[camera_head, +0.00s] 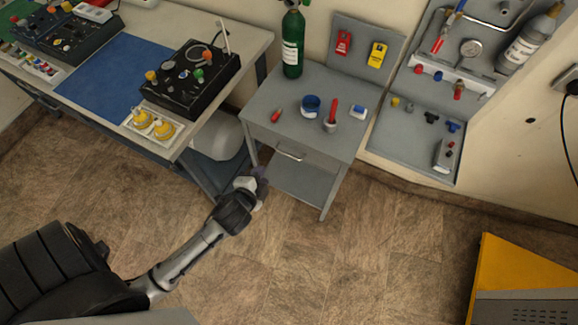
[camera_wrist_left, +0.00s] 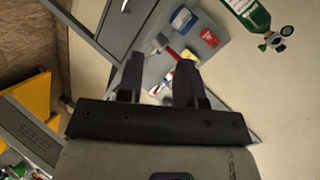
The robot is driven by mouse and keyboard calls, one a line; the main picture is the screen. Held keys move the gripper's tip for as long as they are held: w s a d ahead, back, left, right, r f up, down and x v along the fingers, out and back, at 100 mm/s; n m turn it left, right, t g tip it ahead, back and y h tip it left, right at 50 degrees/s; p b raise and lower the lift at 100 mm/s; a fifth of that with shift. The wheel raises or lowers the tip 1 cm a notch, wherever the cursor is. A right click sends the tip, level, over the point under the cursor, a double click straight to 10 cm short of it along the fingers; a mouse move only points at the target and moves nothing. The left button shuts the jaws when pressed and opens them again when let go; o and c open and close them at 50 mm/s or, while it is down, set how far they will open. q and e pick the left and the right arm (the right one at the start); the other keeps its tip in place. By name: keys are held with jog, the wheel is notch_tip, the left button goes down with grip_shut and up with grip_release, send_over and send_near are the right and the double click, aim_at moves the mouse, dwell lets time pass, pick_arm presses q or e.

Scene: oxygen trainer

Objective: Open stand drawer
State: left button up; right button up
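The grey stand (camera_head: 305,92) has a drawer (camera_head: 310,152) under its top, and the drawer looks closed. A light bar handle (camera_head: 290,156) is on the drawer front. My left gripper (camera_head: 262,174) is in front of the stand, a little left of and lower in the picture than the handle, apart from it. In the left wrist view its two dark fingers (camera_wrist_left: 159,80) are spread with nothing between them. The drawer front (camera_wrist_left: 117,28) shows at the upper left there, beyond the fingers. My right gripper is not in view.
On the stand are a green cylinder (camera_head: 292,42), a blue container (camera_head: 311,105) and a red-handled tool (camera_head: 331,115). A workbench (camera_head: 190,128) stands to the left. A grey wall panel (camera_head: 395,140) is to the right, and a yellow unit (camera_head: 520,270) at lower right. Floor before the stand is clear.

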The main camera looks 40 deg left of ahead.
pick_arm(q)
jog(key=w+f+m+t+b, duration=0.3)
jog(key=w+f+m+b, duration=0.15)
jog(key=f+b, duration=0.75)
jog(key=shift+m+h, duration=0.3)
jog(key=shift+m, duration=0.25)
jog(key=b+x, duration=0.1)
jog(key=x, duration=0.8)
jog(key=b+x, duration=0.1)
jog(key=x, duration=0.4)
jog(key=shift+s+a+f+b, duration=0.1)
jog(key=shift+s+a+b, duration=0.1)
jog(key=shift+a+b, duration=0.15)
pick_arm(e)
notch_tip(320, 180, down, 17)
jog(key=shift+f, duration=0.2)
pick_arm(q)
jog(key=shift+c, duration=0.4)
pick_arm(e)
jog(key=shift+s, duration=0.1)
pick_arm(q)
grip_shut()
